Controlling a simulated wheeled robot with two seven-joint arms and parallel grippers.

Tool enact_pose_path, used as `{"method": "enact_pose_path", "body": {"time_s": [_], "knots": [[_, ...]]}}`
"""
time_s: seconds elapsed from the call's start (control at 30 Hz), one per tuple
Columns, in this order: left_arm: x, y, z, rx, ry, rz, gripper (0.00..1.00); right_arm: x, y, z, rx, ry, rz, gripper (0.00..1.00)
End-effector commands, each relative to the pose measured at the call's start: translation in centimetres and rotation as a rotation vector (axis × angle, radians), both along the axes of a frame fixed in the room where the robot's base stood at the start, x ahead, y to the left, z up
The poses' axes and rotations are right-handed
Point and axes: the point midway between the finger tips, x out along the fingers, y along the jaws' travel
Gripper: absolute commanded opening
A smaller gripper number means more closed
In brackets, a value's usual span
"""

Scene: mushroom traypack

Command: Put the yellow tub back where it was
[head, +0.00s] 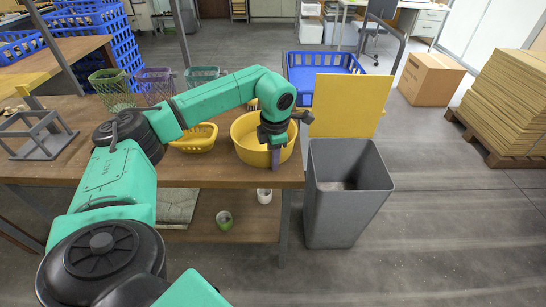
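The yellow tub (241,143) is round and stands upright near the right end of the wooden table. My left gripper (275,161) points down at the tub's front right rim. One finger shows in front of the tub's outer wall. The other finger is not clear to see, so I cannot tell whether the gripper is shut on the rim. My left arm and wrist hide part of the tub's back and right side. My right gripper is not in view.
A yellow basket (195,139) stands just left of the tub. Green, purple and teal baskets stand along the table's back. A grey bin (347,205) with a raised yellow lid (350,104) stands right of the table. A grey frame (38,135) is at the left.

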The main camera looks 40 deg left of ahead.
Motion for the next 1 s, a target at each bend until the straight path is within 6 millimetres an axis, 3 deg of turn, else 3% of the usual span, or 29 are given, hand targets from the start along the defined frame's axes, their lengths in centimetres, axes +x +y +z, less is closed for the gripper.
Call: {"method": "enact_pose_path", "body": {"time_s": [0.17, 0.5, 0.67, 1.0], "knots": [[0.0, -0.2, 2.3, 0.000, -0.004, 0.000, 0.35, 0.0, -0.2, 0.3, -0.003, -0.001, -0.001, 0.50], [-0.7, -1.1, 11.0, -0.001, -0.004, -0.001, 0.35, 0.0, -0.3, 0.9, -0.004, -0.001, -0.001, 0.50], [-0.9, -1.2, 12.3, 0.000, 0.000, 0.000, 0.35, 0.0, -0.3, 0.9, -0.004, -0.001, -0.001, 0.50], [-0.9, -1.2, 12.2, 0.000, 0.000, 0.000, 0.35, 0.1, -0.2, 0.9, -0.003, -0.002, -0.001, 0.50]]}}
